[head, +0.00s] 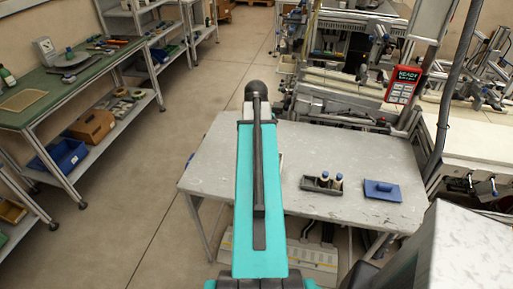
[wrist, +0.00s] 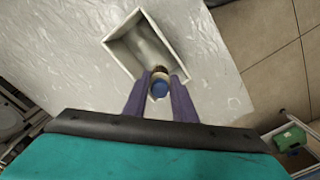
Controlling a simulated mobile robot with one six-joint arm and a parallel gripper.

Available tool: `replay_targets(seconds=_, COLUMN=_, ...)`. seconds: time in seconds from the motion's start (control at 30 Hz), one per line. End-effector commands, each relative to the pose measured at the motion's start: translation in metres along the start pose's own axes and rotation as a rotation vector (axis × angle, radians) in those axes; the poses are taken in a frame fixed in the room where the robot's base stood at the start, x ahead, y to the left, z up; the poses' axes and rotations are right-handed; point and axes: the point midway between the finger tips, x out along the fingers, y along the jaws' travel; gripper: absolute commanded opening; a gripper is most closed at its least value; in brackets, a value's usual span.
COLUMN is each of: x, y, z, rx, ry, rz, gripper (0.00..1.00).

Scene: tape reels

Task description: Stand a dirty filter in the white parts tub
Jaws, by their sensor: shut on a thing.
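In the wrist view my gripper (wrist: 160,80) has its two purple fingers closed on a small round filter (wrist: 159,89). The filter shows a blue end towards the camera and a pale, brownish body behind it. The white parts tub (wrist: 166,44) lies just beyond the fingertips on the grey table. It looks empty where I can see in. The filter overlaps the tub's near end in the picture; its height over the rim cannot be told. In the head view my arm hides the gripper, the filter and most of the tub.
Machinery stands behind the table. Open floor (head: 170,140) lies to the left, before a green-topped bench (head: 60,100).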

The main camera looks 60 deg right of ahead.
Motion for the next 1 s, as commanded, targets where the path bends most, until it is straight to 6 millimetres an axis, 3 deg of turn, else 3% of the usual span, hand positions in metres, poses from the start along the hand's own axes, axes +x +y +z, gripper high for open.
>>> replay_targets(seconds=1.0, x=0.042, y=0.001, z=0.000, rx=0.001, ry=0.000, rz=0.000, gripper=0.03)
